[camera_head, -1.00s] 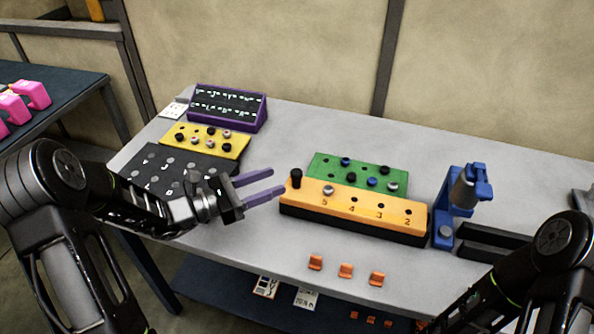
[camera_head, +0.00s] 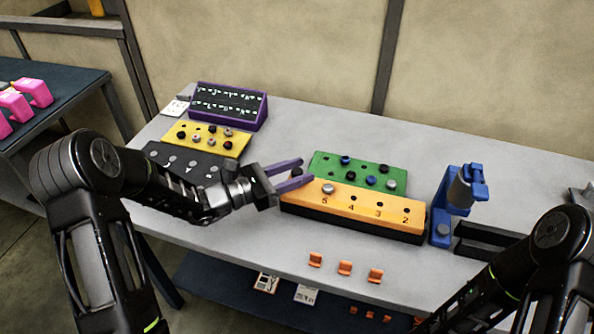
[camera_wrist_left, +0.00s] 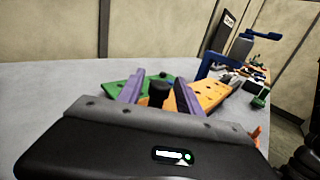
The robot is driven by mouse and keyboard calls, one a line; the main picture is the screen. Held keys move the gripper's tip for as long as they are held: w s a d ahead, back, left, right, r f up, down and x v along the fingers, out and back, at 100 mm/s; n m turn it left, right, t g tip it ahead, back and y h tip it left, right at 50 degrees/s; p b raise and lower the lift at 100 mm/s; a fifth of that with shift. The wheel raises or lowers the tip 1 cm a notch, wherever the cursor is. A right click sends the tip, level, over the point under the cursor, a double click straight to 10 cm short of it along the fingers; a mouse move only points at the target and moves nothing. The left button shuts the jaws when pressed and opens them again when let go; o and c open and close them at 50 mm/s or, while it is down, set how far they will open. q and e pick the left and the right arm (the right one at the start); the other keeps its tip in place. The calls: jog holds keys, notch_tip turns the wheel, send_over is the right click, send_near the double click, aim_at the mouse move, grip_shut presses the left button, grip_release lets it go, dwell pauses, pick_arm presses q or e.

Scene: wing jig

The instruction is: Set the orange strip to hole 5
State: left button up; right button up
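The orange strip (camera_head: 365,206) lies on a dark base on the grey table, with the numbers 5, 4, 3 and 2 along it from left to right. A silver pin (camera_head: 328,188) sits in it just above the 5. A black knob (camera_head: 296,172) stands at its left end, mostly hidden by my gripper. My left gripper (camera_head: 302,172) is open, with its purple fingers on either side of the knob. In the left wrist view the knob (camera_wrist_left: 158,93) stands between the fingers with gaps visible. My right gripper is out of view.
A green board (camera_head: 348,170) with pegs lies behind the strip. A blue clamp stand (camera_head: 460,200) is at its right. Yellow (camera_head: 208,137) and black boards and a purple display (camera_head: 230,105) stand left. Several orange clips (camera_head: 345,268) lie in front.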

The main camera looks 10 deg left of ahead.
pick_arm(q)
grip_shut()
dwell(1.1)
